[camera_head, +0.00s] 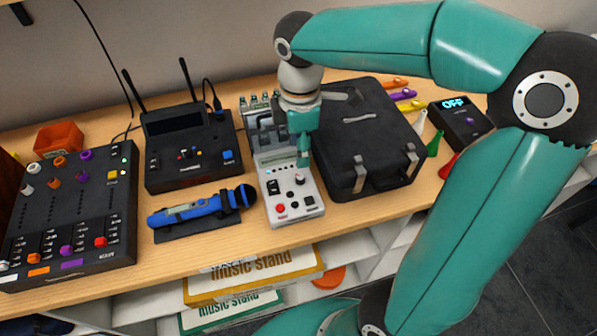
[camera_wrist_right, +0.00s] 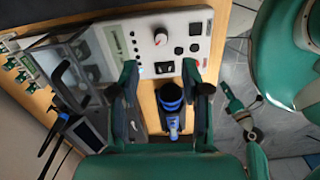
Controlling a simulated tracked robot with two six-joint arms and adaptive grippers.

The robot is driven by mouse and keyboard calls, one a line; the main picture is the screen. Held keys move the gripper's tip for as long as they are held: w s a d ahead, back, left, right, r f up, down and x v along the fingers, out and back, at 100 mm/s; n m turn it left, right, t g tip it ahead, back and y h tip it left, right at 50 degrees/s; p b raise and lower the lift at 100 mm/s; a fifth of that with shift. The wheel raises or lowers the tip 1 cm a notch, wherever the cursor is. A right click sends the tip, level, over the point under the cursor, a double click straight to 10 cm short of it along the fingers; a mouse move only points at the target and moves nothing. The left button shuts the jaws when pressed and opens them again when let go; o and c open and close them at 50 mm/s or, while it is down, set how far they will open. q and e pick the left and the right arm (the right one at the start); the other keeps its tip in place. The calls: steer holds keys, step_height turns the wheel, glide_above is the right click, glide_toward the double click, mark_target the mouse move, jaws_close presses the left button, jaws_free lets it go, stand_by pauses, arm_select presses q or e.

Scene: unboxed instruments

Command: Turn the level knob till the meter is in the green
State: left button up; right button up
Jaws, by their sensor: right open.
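The light grey instrument box (camera_head: 309,212) stands on the bench, with a display window that looks like the meter (camera_head: 274,160) on its upper part. My right gripper (camera_head: 303,160) is over the box, close to the knob. In the wrist view its fingers (camera_wrist_right: 161,72) are apart with nothing held, and the knob lies beyond their tips.
A black case (camera_head: 365,145) stands close on the right of the box. A blue microphone (camera_head: 195,208) lies on the left, in front of a black receiver (camera_head: 190,165) with two antennas. A black mixer (camera_head: 80,215) is at the far left. A small OFF display box (camera_head: 462,122) is at the right.

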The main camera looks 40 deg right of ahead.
mark_target(299, 176)
step_height(299, 176, down, 9)
steer(key=shift+s+r, duration=0.1)
stand_by(0.3)
jaws_close()
steer(key=shift+a, duration=0.2)
steer(key=shift+d, duration=0.2)
